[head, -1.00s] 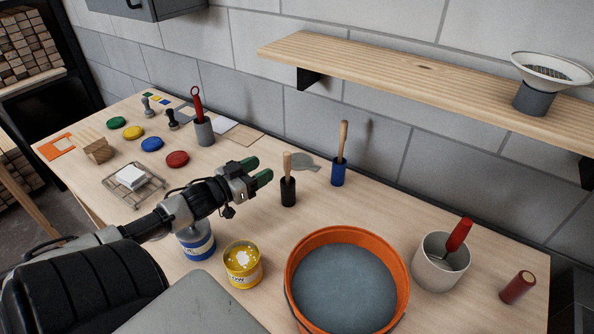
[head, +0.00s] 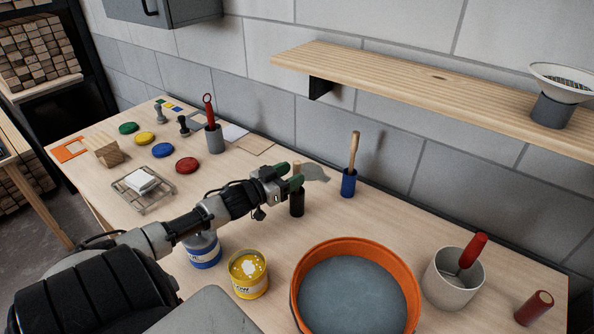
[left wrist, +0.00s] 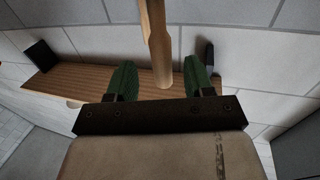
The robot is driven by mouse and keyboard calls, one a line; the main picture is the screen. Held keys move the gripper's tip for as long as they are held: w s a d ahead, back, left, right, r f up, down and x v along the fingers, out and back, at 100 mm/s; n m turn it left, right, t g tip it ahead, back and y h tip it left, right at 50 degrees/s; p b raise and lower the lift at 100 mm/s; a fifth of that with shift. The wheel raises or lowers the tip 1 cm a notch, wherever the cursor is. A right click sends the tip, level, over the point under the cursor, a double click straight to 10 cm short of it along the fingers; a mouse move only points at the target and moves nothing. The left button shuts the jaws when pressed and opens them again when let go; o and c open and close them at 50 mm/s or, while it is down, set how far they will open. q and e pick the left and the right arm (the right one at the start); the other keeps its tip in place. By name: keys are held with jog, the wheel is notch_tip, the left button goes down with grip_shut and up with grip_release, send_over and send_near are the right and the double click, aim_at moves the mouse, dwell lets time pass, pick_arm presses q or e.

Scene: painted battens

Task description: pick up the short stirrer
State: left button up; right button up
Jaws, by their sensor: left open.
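The short stirrer, a pale wooden stick (head: 296,167), stands in a black cup (head: 297,205) in the middle of the bench. My left gripper (head: 291,175) is open at the stick's upper part, and its green fingers hide some of it. In the left wrist view a wooden stick (left wrist: 154,38), apparently this stirrer, reaches down between the open fingers (left wrist: 160,68), with a visible gap on both sides. A longer wooden stirrer (head: 354,150) stands in a blue cup (head: 348,184) to the right. My right gripper is not in view.
An orange bucket (head: 412,285) of grey liquid, a yellow can (head: 248,285) and a blue-labelled can (head: 204,254) stand in front. A wooden shelf (head: 440,88) overhangs the back. A grey cup with a red-handled tool (head: 215,140) stands left.

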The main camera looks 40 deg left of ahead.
pick_arm(q)
jog(key=w+p, duration=0.1)
jog(key=w, duration=0.2)
jog(key=shift+w+d+r, duration=0.15)
jog(key=shift+w, duration=0.05)
jog(key=shift+w+d, duration=0.1)
jog(key=shift+w, duration=0.5)
jog(key=c, duration=0.9)
grip_shut()
